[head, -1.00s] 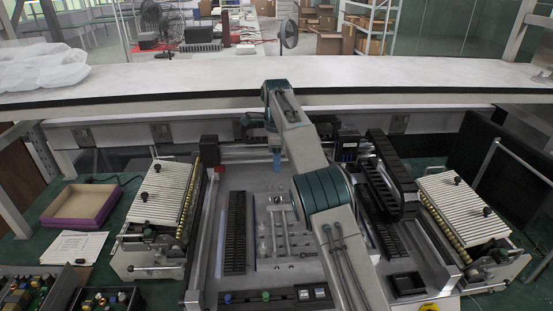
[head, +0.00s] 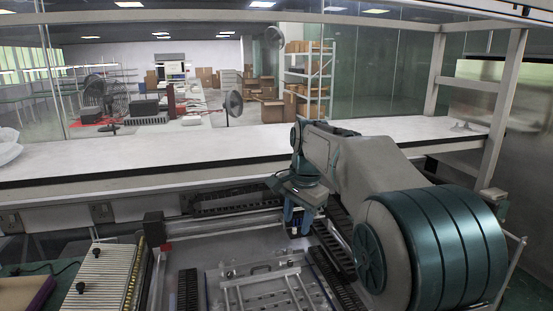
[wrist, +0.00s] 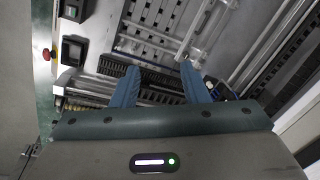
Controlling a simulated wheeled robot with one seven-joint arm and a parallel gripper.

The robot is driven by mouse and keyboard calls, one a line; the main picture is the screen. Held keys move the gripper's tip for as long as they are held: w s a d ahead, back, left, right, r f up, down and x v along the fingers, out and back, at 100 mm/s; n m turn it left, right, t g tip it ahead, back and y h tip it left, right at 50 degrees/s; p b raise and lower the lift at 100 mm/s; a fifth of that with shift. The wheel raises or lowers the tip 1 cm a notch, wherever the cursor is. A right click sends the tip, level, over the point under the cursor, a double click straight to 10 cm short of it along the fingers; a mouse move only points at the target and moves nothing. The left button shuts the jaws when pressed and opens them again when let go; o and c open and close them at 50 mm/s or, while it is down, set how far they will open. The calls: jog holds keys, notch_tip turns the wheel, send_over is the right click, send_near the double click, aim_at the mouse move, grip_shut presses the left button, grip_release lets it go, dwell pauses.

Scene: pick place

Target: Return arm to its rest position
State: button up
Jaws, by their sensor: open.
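My arm is folded back on the right side of the head view, with its large elbow joint close to the camera. My gripper (head: 298,222) hangs over the right part of the machine bed (head: 215,258), pointing down. In the wrist view, the two blue fingers of my gripper (wrist: 160,82) are spread apart with nothing between them. Below them the wrist view shows a dark slotted strip and a grey plate with slots. The fingers look clear of the machine.
A ribbed white unit (head: 105,275) with black knobs stands left of the machine. A purple-edged tray (head: 25,292) is at the far left. A long white shelf (head: 150,157) runs behind the machine. A metal frame post (head: 503,110) rises at the right.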

jog(key=s+d+f+n, duration=0.3)
jog(key=s, duration=0.6)
jog(key=s+d+f+n+t, duration=0.1)
jog(key=s+d+f+n, duration=0.2)
jog(key=s, duration=0.6)
jog(key=s+d+f+n+t+h, duration=0.1)
jog(key=s+d+f+n, duration=0.2)
jog(key=s, duration=0.6)
jog(key=shift+s+d+f+b, duration=0.15)
jog(key=shift+s+d+b, duration=0.25)
jog(key=shift+d, duration=0.15)
jog(key=shift+w, duration=0.1)
